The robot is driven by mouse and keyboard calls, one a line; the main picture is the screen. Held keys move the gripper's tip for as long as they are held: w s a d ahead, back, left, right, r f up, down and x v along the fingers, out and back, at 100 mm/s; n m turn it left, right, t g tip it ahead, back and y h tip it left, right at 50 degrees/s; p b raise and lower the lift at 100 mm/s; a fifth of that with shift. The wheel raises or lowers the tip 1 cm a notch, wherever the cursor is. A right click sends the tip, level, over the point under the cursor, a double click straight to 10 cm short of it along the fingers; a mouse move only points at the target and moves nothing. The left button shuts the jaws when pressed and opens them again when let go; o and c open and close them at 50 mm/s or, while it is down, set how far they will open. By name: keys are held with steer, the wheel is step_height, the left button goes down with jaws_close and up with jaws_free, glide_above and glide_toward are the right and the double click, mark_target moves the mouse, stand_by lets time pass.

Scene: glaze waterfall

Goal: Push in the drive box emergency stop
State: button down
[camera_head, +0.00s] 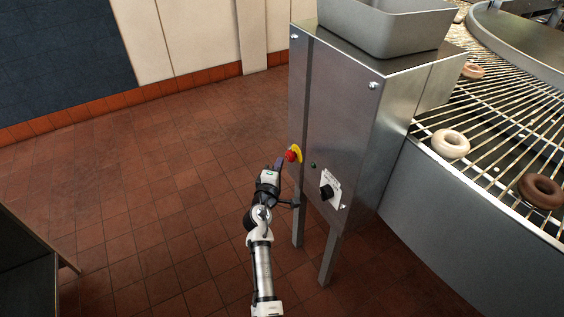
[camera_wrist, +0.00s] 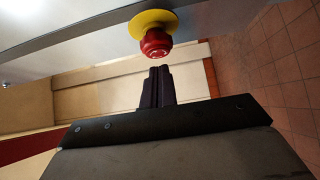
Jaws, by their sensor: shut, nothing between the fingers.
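The emergency stop is a red mushroom button (camera_head: 291,156) on a yellow round plate (camera_head: 298,150), on the front face of the steel drive box (camera_head: 340,120). In the wrist view the red button (camera_wrist: 156,43) stands out from its yellow plate (camera_wrist: 150,22) at the top. My gripper (camera_head: 279,164) is just left of and slightly below the button in the head view. In the wrist view my gripper's fingers (camera_wrist: 158,72) are closed together and empty, with their tips just below the button. I cannot tell whether they touch it.
A black rotary knob on a white plate (camera_head: 329,190) sits on the box, right of and below the button. A steel tray (camera_head: 385,30) stands on top of the box. A wire conveyor (camera_head: 480,120) carrying doughnuts runs at the right. The tiled floor (camera_head: 150,180) to the left is clear.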

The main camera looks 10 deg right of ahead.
steer(key=shift+w+d, duration=0.25)
steer(key=shift+d, duration=0.35)
